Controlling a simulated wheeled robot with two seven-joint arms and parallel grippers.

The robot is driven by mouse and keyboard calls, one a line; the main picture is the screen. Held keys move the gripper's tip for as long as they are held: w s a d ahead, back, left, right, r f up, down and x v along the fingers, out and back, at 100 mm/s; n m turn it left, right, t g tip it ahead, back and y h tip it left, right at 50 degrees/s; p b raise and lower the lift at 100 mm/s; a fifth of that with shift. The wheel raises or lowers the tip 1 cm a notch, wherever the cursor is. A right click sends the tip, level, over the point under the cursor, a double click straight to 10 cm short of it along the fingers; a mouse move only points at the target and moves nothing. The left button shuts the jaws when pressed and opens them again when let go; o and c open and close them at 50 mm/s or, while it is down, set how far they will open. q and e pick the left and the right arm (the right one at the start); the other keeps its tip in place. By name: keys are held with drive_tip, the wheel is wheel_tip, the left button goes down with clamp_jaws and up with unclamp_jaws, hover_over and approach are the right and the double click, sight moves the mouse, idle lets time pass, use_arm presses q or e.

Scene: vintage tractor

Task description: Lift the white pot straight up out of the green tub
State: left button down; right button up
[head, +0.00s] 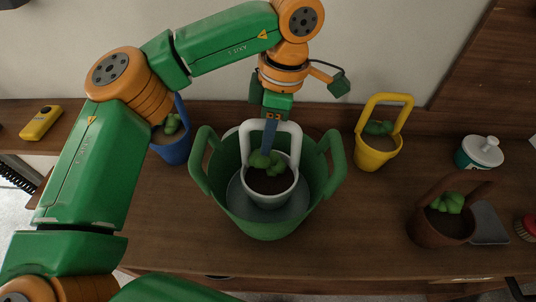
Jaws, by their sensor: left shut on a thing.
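The white pot (268,201) has an arched white handle, dark soil and a green plant. It stands upright inside the green tub (262,229), with the tub's wall around it and a grey inner floor showing beside it. The tub has two loop handles, one at each side. My left gripper (270,136) reaches down from above and is shut on the white pot's handle at the top of its arch. The fingertips partly overlap the handle and the plant. I cannot tell whether the pot touches the tub's floor. My right gripper is not in view.
A blue pot (175,151) stands left of the tub, behind my left arm. A yellow pot (376,153), a brown pot (443,229) and a white-lidded green jar (480,153) stand to the right. A yellow device (40,123) lies far left. The wooden top is clear in front.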

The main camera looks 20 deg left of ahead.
use_arm(q)
wheel_tip(320, 180, up, 7)
drive_tip(key=p, duration=0.2)
drive_tip(key=shift+r+p, duration=0.2)
drive_tip(key=shift+p, duration=0.1)
wheel_tip(320, 180, up, 9)
drive_tip(key=p, duration=1)
drive_tip(key=shift+r, duration=0.1)
wheel_tip(320, 180, up, 5)
drive_tip(key=shift+r+p, duration=0.15)
drive_tip(key=shift+p, duration=0.45)
